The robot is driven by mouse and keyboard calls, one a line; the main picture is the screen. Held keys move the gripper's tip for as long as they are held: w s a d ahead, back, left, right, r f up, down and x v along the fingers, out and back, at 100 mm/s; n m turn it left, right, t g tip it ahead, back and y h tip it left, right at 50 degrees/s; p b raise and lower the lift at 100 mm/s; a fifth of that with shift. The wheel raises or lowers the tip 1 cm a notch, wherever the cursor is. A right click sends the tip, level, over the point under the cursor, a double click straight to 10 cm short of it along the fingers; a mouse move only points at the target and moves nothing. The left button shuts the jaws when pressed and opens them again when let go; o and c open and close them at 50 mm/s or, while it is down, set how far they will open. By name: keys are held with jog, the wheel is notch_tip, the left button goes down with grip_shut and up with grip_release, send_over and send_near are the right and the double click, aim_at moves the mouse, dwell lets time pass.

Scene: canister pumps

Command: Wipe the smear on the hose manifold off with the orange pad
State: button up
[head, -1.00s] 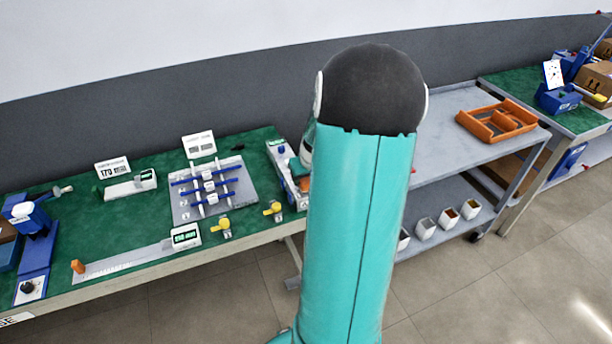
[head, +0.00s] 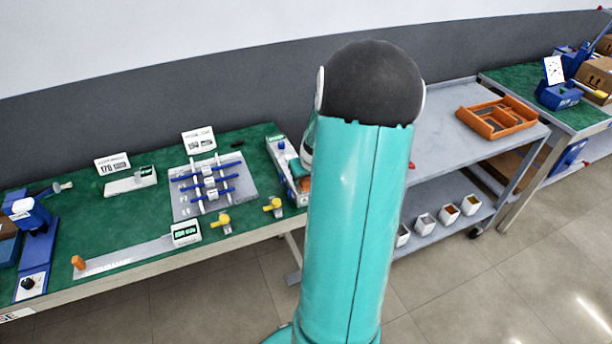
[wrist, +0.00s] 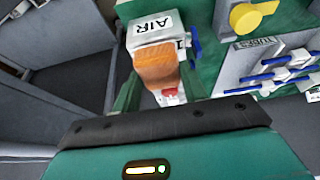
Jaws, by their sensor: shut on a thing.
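The orange pad (wrist: 157,68) sits between the green fingers of my gripper (wrist: 160,88) in the wrist view. The gripper is shut on it. The pad is over a white block labelled AIR (wrist: 152,27), and I cannot tell whether they touch. A red patch (wrist: 171,95) shows just below the pad. The grey plate with blue hoses and white fittings (head: 183,208), which looks like the hose manifold, lies on the green bench; its edge also shows in the wrist view (wrist: 232,75). I cannot make out a smear. My arm hides most of the gripper in the head view.
Two yellow-handled valves (head: 221,222) stand at the bench's front edge. A long tray (head: 281,150) lies at the bench's right end, partly behind my arm. A grey trolley (head: 440,150) with an orange tray (head: 497,118) stands to the right.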

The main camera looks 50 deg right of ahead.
jog(key=shift+f, duration=0.35)
jog(key=shift+s+a, duration=0.1)
jog(key=shift+s, duration=0.05)
jog(key=shift+s+a+r, duration=0.1)
jog(key=shift+s+a, duration=0.15)
jog(key=shift+s, duration=0.25)
jog(key=shift+w, duration=0.1)
jog(key=shift+w+d, duration=0.3)
jog(key=shift+w, duration=0.2)
jog(key=shift+w+d, duration=0.3)
jog(key=shift+w, duration=0.2)
jog(key=shift+s, duration=0.15)
jog(key=shift+s+a+f, duration=0.15)
jog(key=shift+s+a, duration=0.2)
jog(key=shift+s, duration=0.15)
jog(key=shift+s+a+f, duration=0.15)
jog(key=shift+s+a, duration=0.2)
jog(key=shift+s, duration=0.15)
